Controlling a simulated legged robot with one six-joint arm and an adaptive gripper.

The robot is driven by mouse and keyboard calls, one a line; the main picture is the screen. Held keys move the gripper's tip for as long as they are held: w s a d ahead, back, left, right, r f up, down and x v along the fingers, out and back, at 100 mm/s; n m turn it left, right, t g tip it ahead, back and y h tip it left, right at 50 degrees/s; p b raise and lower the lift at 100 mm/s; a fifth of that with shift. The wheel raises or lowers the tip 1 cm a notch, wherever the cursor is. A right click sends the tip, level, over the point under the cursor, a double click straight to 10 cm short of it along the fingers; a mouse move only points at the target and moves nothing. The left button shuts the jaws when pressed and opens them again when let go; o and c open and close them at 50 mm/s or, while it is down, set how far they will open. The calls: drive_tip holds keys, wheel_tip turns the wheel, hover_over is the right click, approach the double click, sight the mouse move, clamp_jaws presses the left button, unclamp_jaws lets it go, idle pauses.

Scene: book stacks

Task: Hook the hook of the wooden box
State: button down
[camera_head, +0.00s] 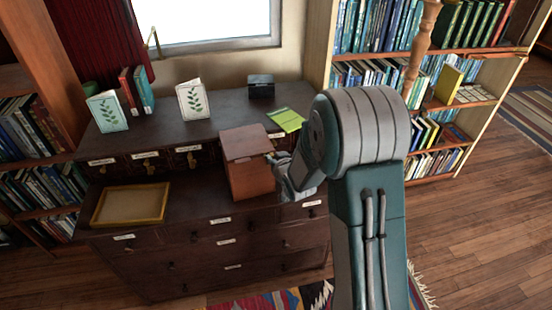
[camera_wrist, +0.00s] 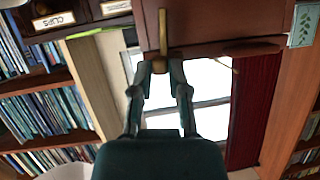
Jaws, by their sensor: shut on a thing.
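The reddish-brown wooden box (camera_head: 250,180) stands upright on the lower ledge of the dark drawer cabinet, against its upper row of small drawers. My gripper (camera_head: 279,165) is at the box's right side, and the arm reaches in from the right. In the wrist view, the box (camera_wrist: 220,20) fills the top middle, with a dark seam along its edge. A brass hook (camera_wrist: 163,30) lies against the box face. My gripper (camera_wrist: 160,65) is shut on the end of the hook. Whether the hook sits in a catch cannot be told.
A shallow wooden tray (camera_head: 132,204) lies left of the box on the cabinet (camera_head: 200,225). On the upper top are leaf-patterned cards (camera_head: 193,100), books (camera_head: 137,90), a dark small box (camera_head: 261,86) and a green notepad (camera_head: 287,120). Bookshelves stand on both sides.

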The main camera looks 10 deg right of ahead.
drive_tip(key=shift+a+r+n, duration=0.1)
drive_tip(key=shift+a+n, duration=0.25)
drive_tip(key=shift+n, duration=0.15)
drive_tip(key=c, duration=0.6)
unclamp_jaws()
drive_tip(key=shift+s, duration=0.1)
drive_tip(key=v, duration=1.1)
drive_tip(key=shift+s+a+r, duration=0.1)
drive_tip(key=shift+s, duration=0.25)
